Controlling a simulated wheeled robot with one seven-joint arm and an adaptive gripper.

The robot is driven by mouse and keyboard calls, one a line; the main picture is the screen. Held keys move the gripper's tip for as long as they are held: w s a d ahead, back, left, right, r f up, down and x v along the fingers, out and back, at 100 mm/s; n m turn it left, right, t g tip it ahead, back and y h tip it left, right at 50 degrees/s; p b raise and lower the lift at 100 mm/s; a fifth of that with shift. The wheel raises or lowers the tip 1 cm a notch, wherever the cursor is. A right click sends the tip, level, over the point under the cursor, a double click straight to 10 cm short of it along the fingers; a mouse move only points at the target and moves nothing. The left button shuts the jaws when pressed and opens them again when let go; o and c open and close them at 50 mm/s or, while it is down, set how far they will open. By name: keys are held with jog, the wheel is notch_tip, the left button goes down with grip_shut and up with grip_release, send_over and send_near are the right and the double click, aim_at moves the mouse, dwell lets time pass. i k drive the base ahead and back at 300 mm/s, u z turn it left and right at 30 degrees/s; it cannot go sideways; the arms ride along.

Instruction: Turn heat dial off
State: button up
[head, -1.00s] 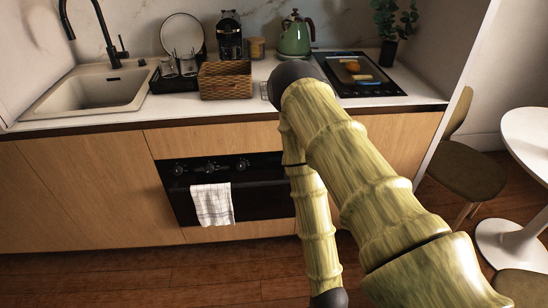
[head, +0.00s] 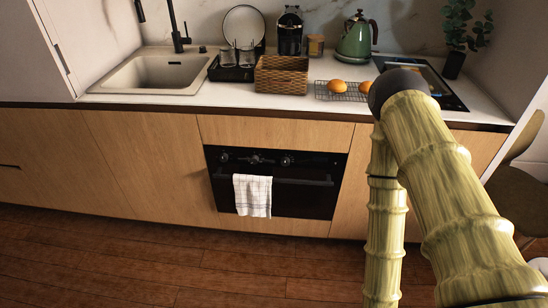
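The black oven (head: 310,203) is built into the wooden cabinets below the counter. Its control strip along the top carries three dark round knobs: a left one (head: 224,157), a middle one (head: 257,159) and a right one (head: 286,161). The knobs are too small to read their settings, and I cannot tell which is the heat dial. A checked white towel (head: 252,195) hangs over the oven handle (head: 303,182). My bamboo-patterned arm stands to the right of the oven, in front of the cabinets. My gripper is outside the view.
The counter holds a sink (head: 150,73), a wicker basket (head: 282,75), a wire rack with oranges (head: 337,86), a green kettle (head: 357,37) and a black hob (head: 447,92) partly behind my arm. The wooden floor (head: 130,262) before the cabinets is clear.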

aim_at(255, 159)
jog(key=z, duration=0.05)
jog(key=k, duration=1.1)
jog(key=u, duration=1.05)
jog(key=i, duration=1.15)
jog(key=z, duration=0.15)
